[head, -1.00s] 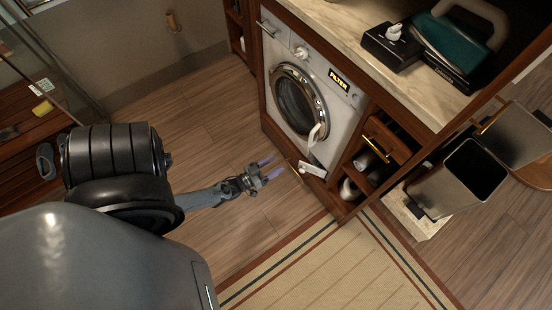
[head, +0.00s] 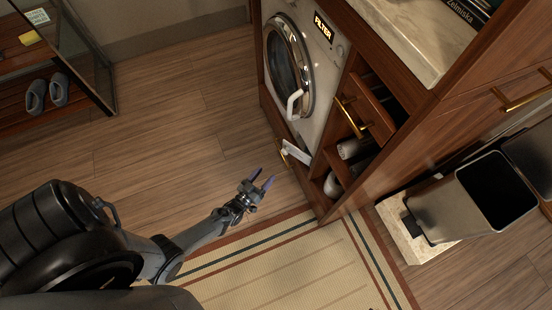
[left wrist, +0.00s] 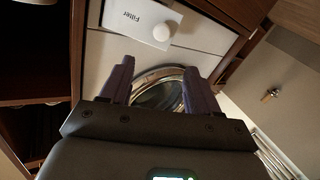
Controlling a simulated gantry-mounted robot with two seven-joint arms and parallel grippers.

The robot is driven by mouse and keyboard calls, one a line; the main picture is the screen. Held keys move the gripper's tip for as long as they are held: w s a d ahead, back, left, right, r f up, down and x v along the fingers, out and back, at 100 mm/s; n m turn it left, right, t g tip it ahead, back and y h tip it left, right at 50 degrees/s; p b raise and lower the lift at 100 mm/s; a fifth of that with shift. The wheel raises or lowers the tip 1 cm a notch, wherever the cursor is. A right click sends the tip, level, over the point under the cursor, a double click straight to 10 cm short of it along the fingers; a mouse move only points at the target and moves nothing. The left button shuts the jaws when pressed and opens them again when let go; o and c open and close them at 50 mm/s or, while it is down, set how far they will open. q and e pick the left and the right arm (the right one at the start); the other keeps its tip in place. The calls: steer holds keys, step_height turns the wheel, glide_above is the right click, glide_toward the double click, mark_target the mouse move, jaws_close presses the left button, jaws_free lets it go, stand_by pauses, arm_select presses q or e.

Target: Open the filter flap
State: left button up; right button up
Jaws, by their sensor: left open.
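The filter flap (head: 297,152) is a small white panel low on the front of the washing machine (head: 318,92). My right gripper is not in view.
The round washer door (head: 288,65) with its white handle is above the flap. An open drawer (head: 368,108) and a shelf with rolled items (head: 352,148) are to the right. Open wooden floor (head: 190,130) lies to the left.

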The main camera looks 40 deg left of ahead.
arm_select(q)
steer(key=w+f+b, duration=0.1)
steer(key=b, duration=0.3)
glide_toward(283, 153)
steer(key=w, duration=0.3)
steer(key=w+b, duration=0.1)
steer(key=w, duration=0.1)
steer(key=w+a, duration=0.1)
steer(key=w, duration=0.1)
steer(key=shift+f+b, duration=0.3)
steer(key=shift+f, duration=0.05)
steer(key=shift+w+d+r, duration=0.1)
steer(key=shift+w, duration=0.65)
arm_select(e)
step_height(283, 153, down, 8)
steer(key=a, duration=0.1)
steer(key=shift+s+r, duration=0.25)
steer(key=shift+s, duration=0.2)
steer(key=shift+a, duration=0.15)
arm_select(q)
steer(key=shift+s, duration=0.1)
steer(key=shift+c, duration=0.8)
jaws_close()
